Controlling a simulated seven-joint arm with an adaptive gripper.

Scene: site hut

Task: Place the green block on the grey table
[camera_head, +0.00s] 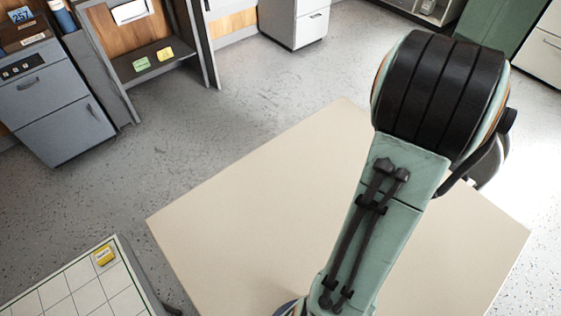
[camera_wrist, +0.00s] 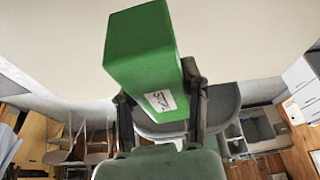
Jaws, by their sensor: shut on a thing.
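In the wrist view, the green block (camera_wrist: 140,50) is a tall green box with a white printed label on one side. My gripper (camera_wrist: 160,105) is shut on it, with a dark finger on either side. The block's far end and any contact beneath it are hard to judge. In the head view, my arm hides the gripper and the block. I cannot clearly pick out a grey table; a pale beige tabletop (camera_head: 250,200) lies under my arm, and its visible part is bare.
A gridded white top (camera_head: 75,290) with a small yellow block (camera_head: 104,255) stands at lower left in the head view. Grey drawers (camera_head: 60,110) and a wooden-backed unit (camera_head: 140,60) holding green and yellow items line the back. Speckled floor lies between.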

